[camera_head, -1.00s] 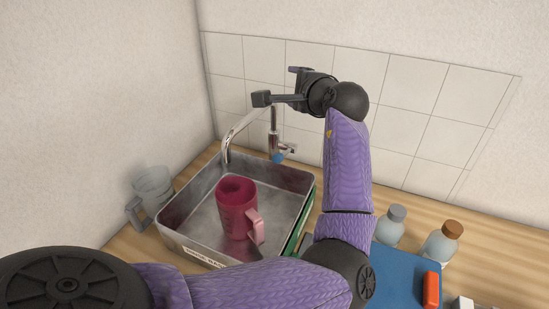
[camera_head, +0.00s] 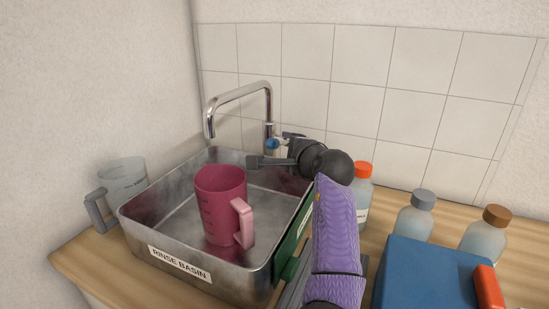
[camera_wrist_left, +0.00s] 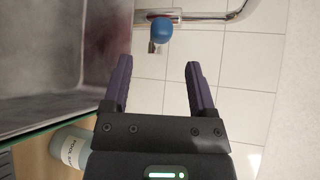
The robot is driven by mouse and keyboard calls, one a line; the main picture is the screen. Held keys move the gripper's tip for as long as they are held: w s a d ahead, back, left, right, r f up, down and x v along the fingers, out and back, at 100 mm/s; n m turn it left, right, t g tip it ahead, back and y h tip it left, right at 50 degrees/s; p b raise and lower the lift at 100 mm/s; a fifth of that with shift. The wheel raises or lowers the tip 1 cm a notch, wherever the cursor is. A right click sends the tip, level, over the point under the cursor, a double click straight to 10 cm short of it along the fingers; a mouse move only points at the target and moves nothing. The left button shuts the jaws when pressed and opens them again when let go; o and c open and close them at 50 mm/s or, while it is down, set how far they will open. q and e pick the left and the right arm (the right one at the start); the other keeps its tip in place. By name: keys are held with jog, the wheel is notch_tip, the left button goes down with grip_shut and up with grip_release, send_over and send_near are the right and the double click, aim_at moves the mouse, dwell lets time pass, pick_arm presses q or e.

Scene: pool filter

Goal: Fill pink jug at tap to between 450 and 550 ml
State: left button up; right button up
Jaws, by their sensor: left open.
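The pink jug (camera_head: 220,212) stands upright in the steel rinse basin (camera_head: 178,270), its pale pink handle (camera_head: 242,222) facing front right. Marks show on its side; no water level can be read. The chrome tap (camera_head: 240,93) stands behind the basin, its spout end above and slightly behind the jug. No stream shows. My left gripper (camera_head: 268,150) is open and empty by the tap's blue knob (camera_head: 271,143). In the left wrist view the knob (camera_wrist_left: 162,28) lies just beyond my fingertips, roughly between them, apparently untouched. My right gripper is out of view.
A clear jug with a grey handle (camera_head: 122,182) stands left of the basin. Several bottles, one with an orange-red cap (camera_head: 362,171), stand on the right. A blue box (camera_head: 425,275) with an orange item (camera_head: 488,288) is front right. A tiled wall is close behind.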

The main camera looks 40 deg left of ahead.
aim_at(276, 146)
pick_arm(q)
jog(key=b+x, duration=0.2)
jog(key=x, duration=0.5)
jog(key=shift+f, duration=0.1)
jog(key=shift+w+a+b, duration=0.25)
jog(key=shift+a+b, duration=0.15)
jog(key=shift+a, duration=0.05)
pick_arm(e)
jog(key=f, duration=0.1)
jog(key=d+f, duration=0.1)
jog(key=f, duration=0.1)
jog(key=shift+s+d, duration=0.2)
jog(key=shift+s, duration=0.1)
pick_arm(q)
jog(key=c, duration=0.3)
grip_shut()
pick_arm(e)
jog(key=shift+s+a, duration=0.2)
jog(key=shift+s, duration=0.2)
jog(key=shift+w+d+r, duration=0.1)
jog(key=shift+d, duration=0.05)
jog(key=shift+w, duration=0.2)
